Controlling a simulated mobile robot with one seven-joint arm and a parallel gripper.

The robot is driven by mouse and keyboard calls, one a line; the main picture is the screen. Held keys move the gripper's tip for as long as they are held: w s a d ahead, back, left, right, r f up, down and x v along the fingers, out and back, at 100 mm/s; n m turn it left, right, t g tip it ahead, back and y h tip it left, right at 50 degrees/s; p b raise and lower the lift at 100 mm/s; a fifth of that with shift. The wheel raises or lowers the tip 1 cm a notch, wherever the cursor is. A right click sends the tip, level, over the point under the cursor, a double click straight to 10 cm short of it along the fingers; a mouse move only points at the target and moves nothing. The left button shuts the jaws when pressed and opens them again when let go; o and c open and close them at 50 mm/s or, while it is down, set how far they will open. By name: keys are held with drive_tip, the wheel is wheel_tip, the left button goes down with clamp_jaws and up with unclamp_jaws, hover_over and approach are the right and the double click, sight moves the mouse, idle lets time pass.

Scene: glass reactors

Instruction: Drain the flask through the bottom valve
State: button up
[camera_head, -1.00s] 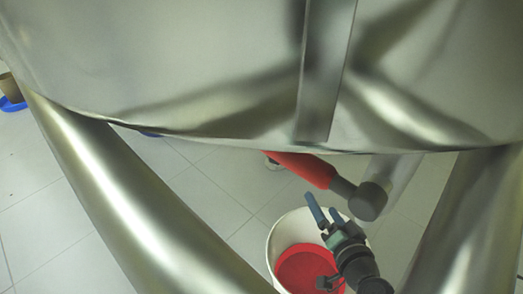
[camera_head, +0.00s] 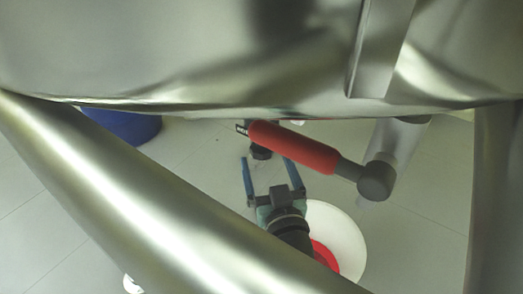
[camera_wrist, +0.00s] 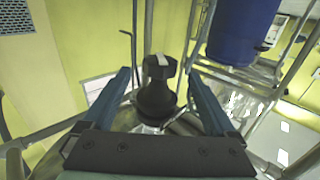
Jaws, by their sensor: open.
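A large metallic vessel (camera_head: 200,60) fills the top of the head view. Below it is a bottom valve with a red sleeve (camera_head: 293,146), a dark round end (camera_head: 376,181) and a pale outlet pipe (camera_head: 397,150). A black knob (camera_head: 260,152) shows at the sleeve's left end. My gripper (camera_head: 269,163) is open below the knob, its blue fingers apart and pointing up. In the wrist view, a black knob (camera_wrist: 156,95) with a pale mark lies between the open fingers of my gripper (camera_wrist: 158,78), with gaps on both sides. I cannot tell its exact distance.
A white bucket (camera_head: 345,232) with red inside (camera_head: 325,256) stands on the floor, partly behind my arm. Thick metal tubes (camera_head: 150,200) cross the head view on both sides. A blue container (camera_head: 125,125) stands at left. The wrist view shows a blue drum (camera_wrist: 243,28) and metal framing.

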sight(266, 158)
drive_tip(key=shift+b+x, duration=0.7)
drive_tip(key=shift+x, duration=1.9)
drive_tip(key=shift+c, duration=0.2)
drive_tip(key=c, duration=1.3)
drive_tip(key=shift+c, duration=0.2)
drive_tip(key=shift+f+n+y+b, duration=0.15)
drive_tip(key=shift+n+y+b, duration=0.15)
drive_tip(key=shift+y+b, duration=0.15)
